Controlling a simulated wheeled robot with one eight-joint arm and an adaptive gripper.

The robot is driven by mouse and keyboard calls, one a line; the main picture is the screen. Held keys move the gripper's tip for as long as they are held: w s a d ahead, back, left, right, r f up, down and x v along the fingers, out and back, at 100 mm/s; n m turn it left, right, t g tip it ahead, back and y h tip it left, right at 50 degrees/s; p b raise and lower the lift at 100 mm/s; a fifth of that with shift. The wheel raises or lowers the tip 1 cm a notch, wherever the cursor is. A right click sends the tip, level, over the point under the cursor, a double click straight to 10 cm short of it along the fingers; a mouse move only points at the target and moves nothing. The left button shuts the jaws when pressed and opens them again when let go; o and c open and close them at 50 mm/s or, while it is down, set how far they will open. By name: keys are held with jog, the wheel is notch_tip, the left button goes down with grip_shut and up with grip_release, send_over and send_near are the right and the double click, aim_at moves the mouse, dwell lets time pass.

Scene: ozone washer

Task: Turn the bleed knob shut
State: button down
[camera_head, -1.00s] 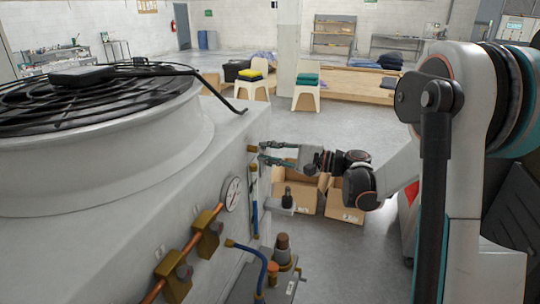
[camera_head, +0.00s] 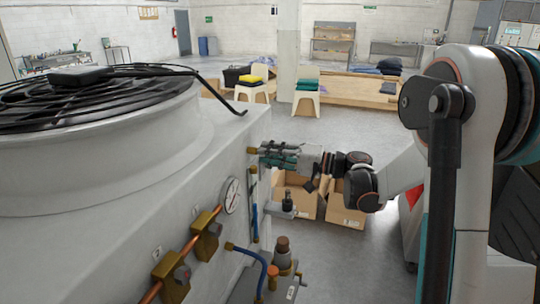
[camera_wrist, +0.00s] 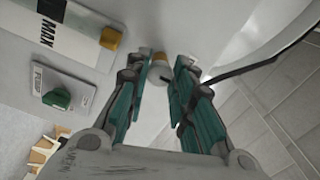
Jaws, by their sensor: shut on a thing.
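The pale bleed knob (camera_wrist: 158,70) sticks out from the washer's white side wall and shows between my fingertips in the wrist view. My gripper (camera_wrist: 167,64) is shut on it, one teal-backed finger on each side. The fingertips hide part of the knob. In the head view my gripper (camera_head: 262,155) reaches left to the washer's side, close to a brass cap, and the knob is hidden there. I cannot read the knob's turned position.
A gauge glass marked MAX with a brass cap (camera_wrist: 110,38) and a small panel with a green knob (camera_wrist: 57,97) sit beside my gripper. A pressure gauge (camera_head: 231,195) and copper pipe with brass valves (camera_head: 206,236) are nearer. Cardboard boxes (camera_head: 345,211) stand on the floor.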

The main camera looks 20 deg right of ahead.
jog(key=shift+f, duration=0.1)
dwell(0.4)
jog(key=c, duration=1.4)
grip_release()
jog(key=v, duration=1.2)
jog(key=shift+a, duration=0.1)
